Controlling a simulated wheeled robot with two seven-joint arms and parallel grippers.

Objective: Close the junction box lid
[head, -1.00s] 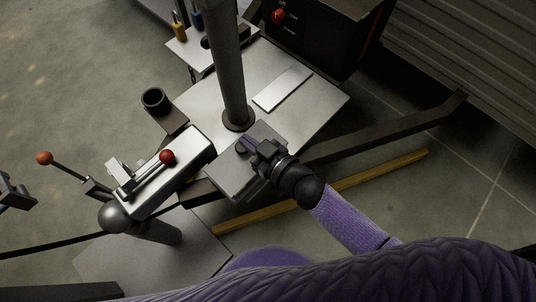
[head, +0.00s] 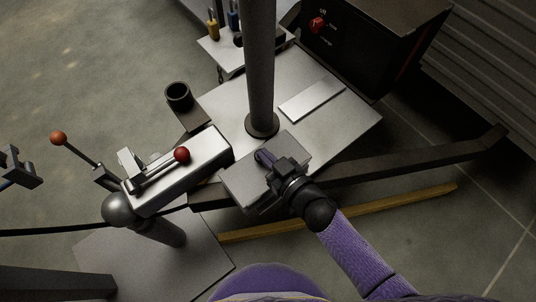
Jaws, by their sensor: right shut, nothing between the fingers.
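The junction box appears to be the grey box with a flat square lid (head: 245,182) beside the base of the upright post. The lid looks flat and lies over the box; any small gap under it is hidden. My right gripper (head: 263,157) is shut and empty, with its fingers over the lid. It looks to be touching the lid or just above it; I cannot tell which. The gripper and wrist cover the lid's right part.
The thick post (head: 260,70) rises just behind the box. The hitch coupler with a red-knobbed lever (head: 182,155) lies to its left, with a black cup (head: 178,96) behind. A black box with a red switch (head: 360,40) stands at back right. Floor is open at far left.

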